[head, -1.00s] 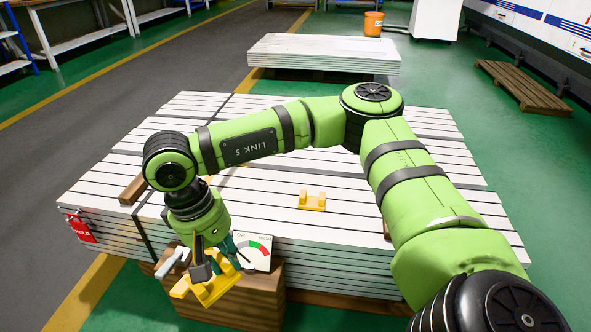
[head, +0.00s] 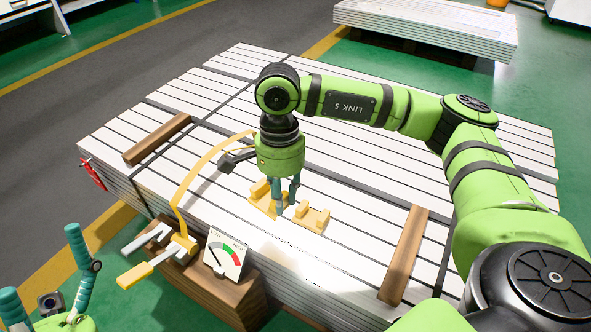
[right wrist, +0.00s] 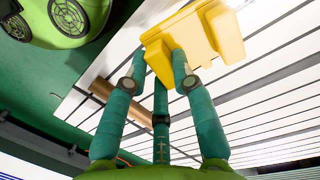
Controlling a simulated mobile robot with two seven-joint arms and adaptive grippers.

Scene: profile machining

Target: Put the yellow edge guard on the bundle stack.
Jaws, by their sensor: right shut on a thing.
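My right gripper (head: 284,206) is low over the white bundle stack (head: 345,165), fingers down. It is shut on a yellow edge guard (head: 262,197), whose block also shows between the fingers in the right wrist view (right wrist: 195,42). I cannot tell whether this guard touches the stack top. My left gripper (head: 48,282) is at the lower left, fingers spread and empty, away from the stack.
A yellow tool with a curved band (head: 180,200) and a dial gauge (head: 226,255) stand on a wooden block (head: 215,288) at the stack's front. Wooden battens (head: 157,139) (head: 404,254) lie on the stack. A red tag (head: 92,174) hangs at its left. Another stack (head: 425,25) stands behind.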

